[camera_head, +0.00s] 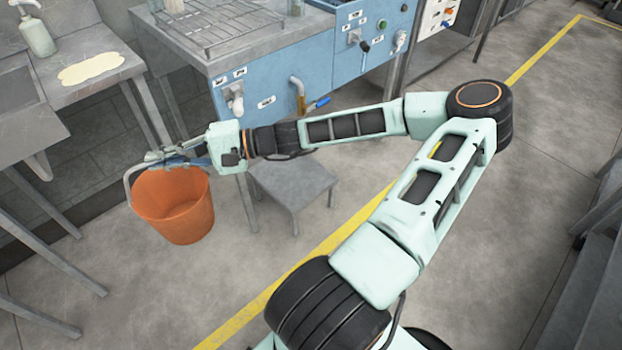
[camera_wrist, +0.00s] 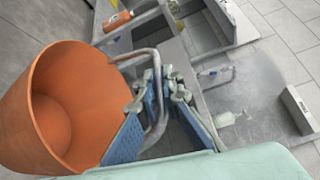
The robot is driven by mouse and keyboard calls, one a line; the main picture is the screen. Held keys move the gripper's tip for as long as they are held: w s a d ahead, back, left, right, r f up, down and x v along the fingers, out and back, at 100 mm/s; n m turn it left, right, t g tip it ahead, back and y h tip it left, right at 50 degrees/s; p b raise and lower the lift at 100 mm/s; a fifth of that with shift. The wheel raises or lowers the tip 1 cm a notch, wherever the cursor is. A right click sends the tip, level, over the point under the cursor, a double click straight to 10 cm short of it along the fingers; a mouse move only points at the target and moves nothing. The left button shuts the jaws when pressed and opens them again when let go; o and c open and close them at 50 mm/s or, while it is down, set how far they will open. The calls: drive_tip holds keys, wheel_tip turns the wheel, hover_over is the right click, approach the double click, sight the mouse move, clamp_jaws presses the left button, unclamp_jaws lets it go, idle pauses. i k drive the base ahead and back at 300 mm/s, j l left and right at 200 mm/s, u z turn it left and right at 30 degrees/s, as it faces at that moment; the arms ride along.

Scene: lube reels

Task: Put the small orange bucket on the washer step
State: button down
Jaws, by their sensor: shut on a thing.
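The small orange bucket (camera_head: 174,206) hangs in the air at the left of the head view, its opening facing up. It also fills the left of the wrist view (camera_wrist: 70,105), where I see into its empty-looking inside. My gripper (camera_head: 178,160) is shut on the bucket's grey handle; in the wrist view the handle (camera_wrist: 158,105) passes between the blue finger pads. The washer step (camera_head: 290,183) is a low grey metal step on the floor in front of the blue washer (camera_head: 275,75), to the right of the bucket. Its visible top is bare, and my arm passes above its back part.
A valve with a blue lever (camera_head: 318,103) and a grey tap (camera_head: 235,100) stick out of the washer front. A sink table with a soap bottle (camera_head: 36,32) stands at the left, its legs near the bucket. Floor between bucket and step is mostly clear.

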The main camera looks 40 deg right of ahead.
sight(305, 176)
drive_tip(key=l, duration=0.3)
drive_tip(key=k+l+z, duration=0.15)
drive_tip(key=l, duration=0.2)
drive_tip(key=i+l, duration=0.35)
drive_tip(key=i, duration=0.6)
drive_tip(key=z, duration=0.05)
